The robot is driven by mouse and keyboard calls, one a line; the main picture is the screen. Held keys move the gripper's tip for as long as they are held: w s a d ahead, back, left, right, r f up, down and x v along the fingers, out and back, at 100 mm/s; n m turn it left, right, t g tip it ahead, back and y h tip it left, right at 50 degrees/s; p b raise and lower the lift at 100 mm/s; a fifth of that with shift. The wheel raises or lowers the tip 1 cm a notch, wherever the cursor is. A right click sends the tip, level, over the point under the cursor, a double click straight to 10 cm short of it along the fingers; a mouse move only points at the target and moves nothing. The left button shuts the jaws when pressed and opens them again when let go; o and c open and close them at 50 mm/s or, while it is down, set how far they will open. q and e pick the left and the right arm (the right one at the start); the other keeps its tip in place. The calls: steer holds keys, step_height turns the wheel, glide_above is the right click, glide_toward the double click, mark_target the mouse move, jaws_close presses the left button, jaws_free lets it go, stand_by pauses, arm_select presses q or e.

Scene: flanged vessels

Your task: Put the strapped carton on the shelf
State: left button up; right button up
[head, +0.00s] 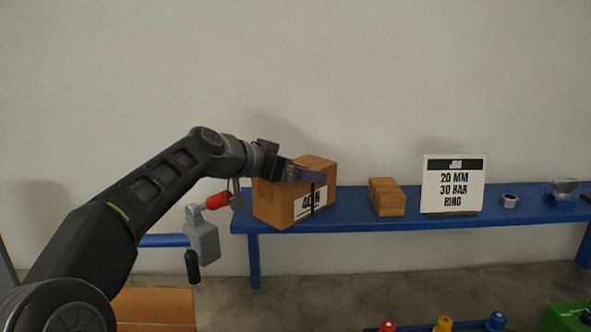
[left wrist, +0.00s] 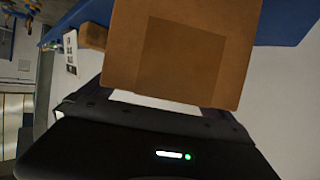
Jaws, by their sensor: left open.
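The strapped carton (head: 283,203) is a brown box with a white label and a dark strap. It sits at the left end of the blue shelf (head: 345,222), resting on it as far as I can see. My left gripper (head: 306,174) is at the carton's upper part in the head view, its fingers partly hiding the top. In the left wrist view the carton (left wrist: 180,50) fills the space just ahead of my open left gripper (left wrist: 155,103). Whether the fingers touch it I cannot tell. My right gripper is in neither view.
A smaller brown block (head: 387,197), a sign (head: 453,184), a nut (head: 509,201) and a grey fitting (head: 565,188) stand further right on the shelf. A grey device with a red part (head: 204,236) is left of the shelf. An orange-brown box (head: 153,306) is low at left.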

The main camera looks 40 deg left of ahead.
arm_select(q)
steer(key=b+v, duration=0.2)
steer(key=v, duration=1)
stand_by(0.6)
